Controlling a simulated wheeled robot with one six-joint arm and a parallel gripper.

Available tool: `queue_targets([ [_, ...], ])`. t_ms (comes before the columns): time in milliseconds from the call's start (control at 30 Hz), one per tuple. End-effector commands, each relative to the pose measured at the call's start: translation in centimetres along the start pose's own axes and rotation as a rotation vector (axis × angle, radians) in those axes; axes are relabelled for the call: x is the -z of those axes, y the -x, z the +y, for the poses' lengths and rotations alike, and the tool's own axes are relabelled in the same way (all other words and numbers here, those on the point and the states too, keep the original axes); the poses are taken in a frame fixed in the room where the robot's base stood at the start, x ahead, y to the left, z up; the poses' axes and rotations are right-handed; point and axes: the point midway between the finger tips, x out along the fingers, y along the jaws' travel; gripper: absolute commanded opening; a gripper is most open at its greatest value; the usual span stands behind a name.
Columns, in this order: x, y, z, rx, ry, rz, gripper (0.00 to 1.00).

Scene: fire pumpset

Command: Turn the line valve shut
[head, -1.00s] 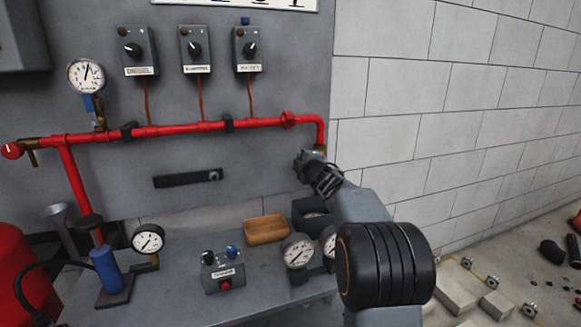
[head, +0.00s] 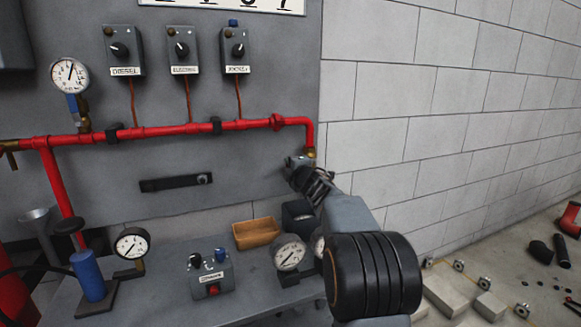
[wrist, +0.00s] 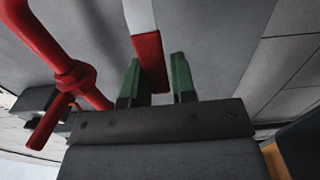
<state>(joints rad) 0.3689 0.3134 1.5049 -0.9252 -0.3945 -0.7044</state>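The red pipe (head: 180,130) runs along the grey panel and bends down at its right end into a brass fitting (head: 311,153). My gripper (head: 291,164) is small and partly hidden by my arm there, just left of and below this fitting. In the wrist view, a flat grey bar with a red end (wrist: 149,62), seemingly the line valve's lever, reaches down between the two green fingertips of my gripper (wrist: 155,82). The fingers are apart on either side of it. I cannot tell whether they press on it. The valve body is hidden.
Three switch boxes (head: 182,50) and a gauge (head: 70,75) are above the pipe. Below, the bench (head: 165,300) bears a wooden tray (head: 256,234), gauges and a control box (head: 211,274). A block wall (head: 430,120) is close on the right. Blocks lie on the floor.

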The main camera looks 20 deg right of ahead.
Motion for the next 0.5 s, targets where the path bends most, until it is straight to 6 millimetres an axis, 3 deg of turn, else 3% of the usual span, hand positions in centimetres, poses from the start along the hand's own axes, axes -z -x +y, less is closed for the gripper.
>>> queue_targets([
  [200,0.03,-0.02,-0.04,0.0,-0.003,0.0,0.45],
  [500,0.07,0.23,0.08,-0.002,-0.004,0.001,0.46],
])
